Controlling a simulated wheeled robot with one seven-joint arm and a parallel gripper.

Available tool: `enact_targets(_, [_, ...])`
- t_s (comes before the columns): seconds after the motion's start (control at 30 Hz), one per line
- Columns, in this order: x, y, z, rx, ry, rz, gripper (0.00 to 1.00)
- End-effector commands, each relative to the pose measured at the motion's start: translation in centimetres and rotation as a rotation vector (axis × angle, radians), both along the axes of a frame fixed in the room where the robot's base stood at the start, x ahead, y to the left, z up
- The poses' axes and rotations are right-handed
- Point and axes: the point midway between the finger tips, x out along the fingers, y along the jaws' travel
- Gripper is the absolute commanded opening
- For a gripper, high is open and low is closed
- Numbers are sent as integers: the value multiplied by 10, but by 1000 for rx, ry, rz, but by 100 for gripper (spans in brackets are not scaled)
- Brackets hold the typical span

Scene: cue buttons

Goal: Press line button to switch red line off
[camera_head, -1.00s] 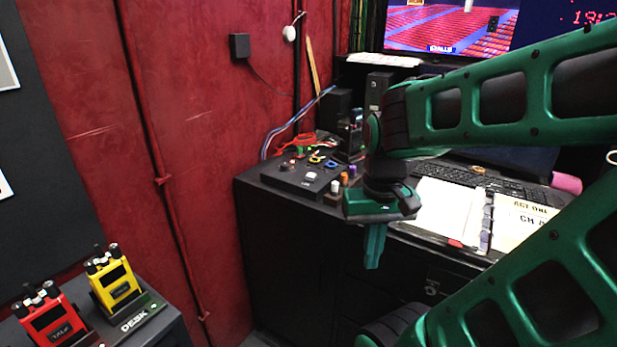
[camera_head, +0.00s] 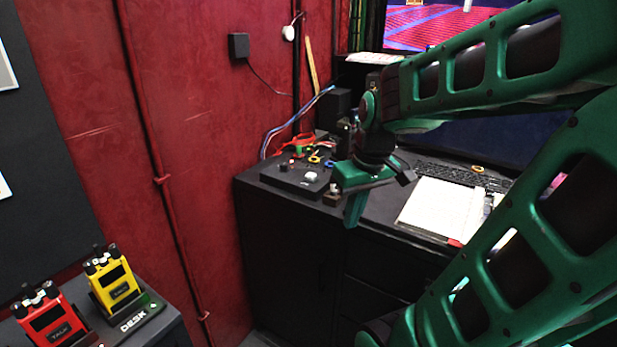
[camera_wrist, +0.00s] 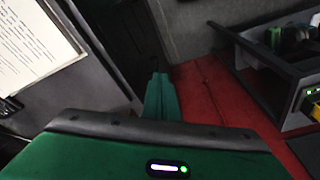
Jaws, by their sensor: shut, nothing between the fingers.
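My gripper (camera_head: 354,210) is in front of the desk's front edge, its green fingers together and pointing down. It also shows in the wrist view (camera_wrist: 160,97), empty. A red talk pack (camera_head: 54,321) and a yellow talk pack (camera_head: 114,283) stand at the lower left, well apart from my gripper. The yellow one sits on a base marked DESK (camera_head: 138,316) with a small green light. A low black box with small buttons (camera_head: 299,178) lies on the desk, left of and behind my gripper. I cannot tell which button is the line button.
A red wall (camera_head: 215,130) runs behind the packs and beside the desk. An open script (camera_head: 440,210) and a keyboard (camera_head: 450,172) lie on the desk right of my gripper. Cables and small coloured items stand near the box. Space between desk and packs looks free.

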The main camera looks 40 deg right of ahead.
Motion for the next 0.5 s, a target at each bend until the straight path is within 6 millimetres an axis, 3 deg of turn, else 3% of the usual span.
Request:
enact_targets(0.1, [48, -16, 12, -45, -92, 160, 0])
enact_targets(0.5, [196, -70, 60, -285, -409, 678, 0])
